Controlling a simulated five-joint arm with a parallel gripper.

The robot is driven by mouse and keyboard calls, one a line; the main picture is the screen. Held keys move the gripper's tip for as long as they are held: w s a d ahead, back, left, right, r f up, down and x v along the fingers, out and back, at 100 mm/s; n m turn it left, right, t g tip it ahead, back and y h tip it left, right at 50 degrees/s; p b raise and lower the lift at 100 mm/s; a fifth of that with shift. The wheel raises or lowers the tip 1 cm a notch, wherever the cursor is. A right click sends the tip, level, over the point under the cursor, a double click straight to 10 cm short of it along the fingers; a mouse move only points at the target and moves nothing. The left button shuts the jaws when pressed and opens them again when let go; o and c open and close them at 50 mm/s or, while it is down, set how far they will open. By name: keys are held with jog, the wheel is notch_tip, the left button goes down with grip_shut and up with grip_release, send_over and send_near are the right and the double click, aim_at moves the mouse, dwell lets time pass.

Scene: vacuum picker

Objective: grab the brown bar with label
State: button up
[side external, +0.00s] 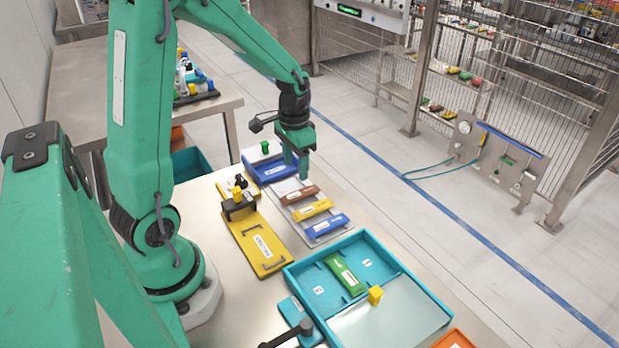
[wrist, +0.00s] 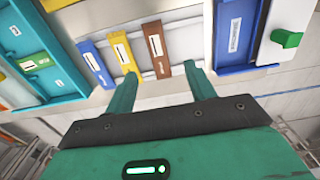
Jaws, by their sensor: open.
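The brown bar with a white label (side external: 300,195) lies at the far end of a light grey tray (side external: 282,184), beside a yellow bar (side external: 313,210) and a blue bar (side external: 326,226). In the wrist view the brown bar (wrist: 157,50) shows ahead, between the directions of my two fingers. My gripper (side external: 296,176) is above the far end of the tray, close to the brown bar. Its green fingers are apart and empty in the wrist view (wrist: 160,72). I cannot tell the exact height of the fingertips over the bar.
A blue bin (side external: 254,176) stands just beyond the tray. A yellow plate with handles (side external: 250,228) lies to its left.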

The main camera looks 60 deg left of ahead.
aim_at(298, 193)
jog(key=shift+f, duration=1.45)
jog(key=shift+f, duration=0.1)
jog(key=shift+w+d+f, duration=0.1)
jog(key=shift+f, duration=1.15)
jog(key=shift+w+d+f, duration=0.1)
jog(key=shift+f, duration=1.1)
jog(key=c, duration=1.1)
